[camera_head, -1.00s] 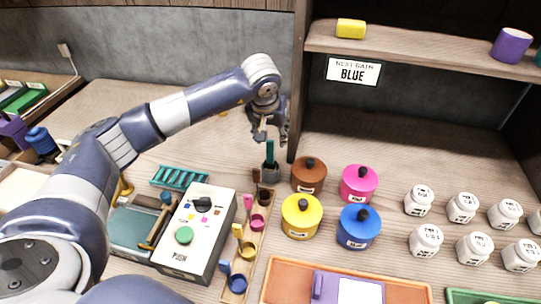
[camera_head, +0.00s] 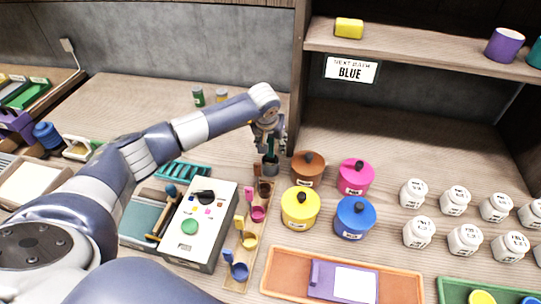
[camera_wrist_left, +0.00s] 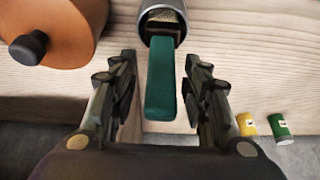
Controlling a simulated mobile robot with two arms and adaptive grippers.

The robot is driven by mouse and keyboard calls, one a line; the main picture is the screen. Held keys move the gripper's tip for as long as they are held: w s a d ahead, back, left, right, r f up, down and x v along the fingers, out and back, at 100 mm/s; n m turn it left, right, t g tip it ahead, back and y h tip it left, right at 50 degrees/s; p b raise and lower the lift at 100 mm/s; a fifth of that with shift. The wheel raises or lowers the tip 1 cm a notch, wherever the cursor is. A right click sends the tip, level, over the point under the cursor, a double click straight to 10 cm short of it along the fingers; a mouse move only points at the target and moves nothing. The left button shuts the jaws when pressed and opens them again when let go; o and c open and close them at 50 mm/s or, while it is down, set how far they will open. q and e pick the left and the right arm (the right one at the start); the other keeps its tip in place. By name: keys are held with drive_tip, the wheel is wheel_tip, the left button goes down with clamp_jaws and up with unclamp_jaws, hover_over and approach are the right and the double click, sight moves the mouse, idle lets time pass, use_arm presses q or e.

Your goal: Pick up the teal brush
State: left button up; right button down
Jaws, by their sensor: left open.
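The teal brush (camera_wrist_left: 161,85) stands in a grey metal cup, its flat teal handle toward the camera in the left wrist view. In the head view its handle (camera_head: 270,144) shows above the cup (camera_head: 271,167), partly hidden by the gripper. My left gripper (camera_wrist_left: 161,100) is open, with one finger on each side of the teal handle. A gap shows on both sides, so the fingers do not appear to touch it. In the head view the left gripper (camera_head: 269,136) is just above the cup. My right gripper is not in view.
A brown lidded pot (camera_head: 308,169) stands close to the right of the cup, with pink (camera_head: 355,177), yellow (camera_head: 300,209) and blue (camera_head: 354,218) pots nearby. A wooden rack (camera_head: 240,269) of small coloured cups is in front. A shelf divider (camera_head: 299,80) rises behind.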

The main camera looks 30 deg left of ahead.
use_arm(q)
clamp_jaws()
drive_tip(key=shift+r, duration=0.1)
